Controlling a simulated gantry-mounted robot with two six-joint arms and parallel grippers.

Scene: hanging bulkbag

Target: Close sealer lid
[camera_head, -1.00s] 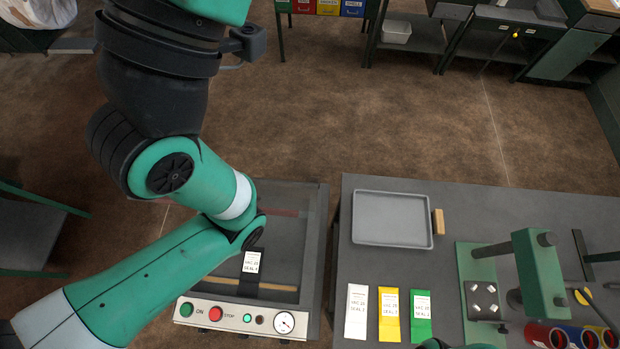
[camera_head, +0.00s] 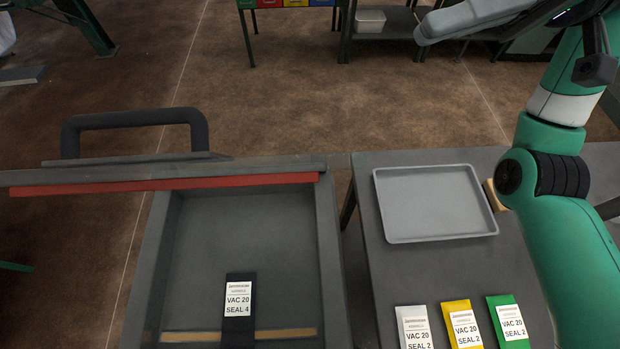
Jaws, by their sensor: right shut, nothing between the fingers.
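The sealer (camera_head: 335,270) stands at the lower middle with its chamber exposed from above. Its lid (camera_head: 260,168) is open and seen nearly edge-on along the chamber's far side, with a red strip along its lower edge and a dark handle (camera_head: 135,118) above. A black pouch labelled VAC 20 SEAL 4 (camera_head: 238,300) lies in the chamber, across a tan bar near the front. My right gripper (camera_head: 428,28) is at the top right, shut and empty, apart from the lid and well to the right of the handle. My left gripper is out of view.
A grey tray (camera_head: 435,203) lies on the workbench (camera_head: 380,300) right of the sealer. White (camera_head: 414,325), yellow (camera_head: 462,322) and green (camera_head: 508,320) pouches lie in front of it. My right arm covers the bench's right side. Open floor lies behind the lid.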

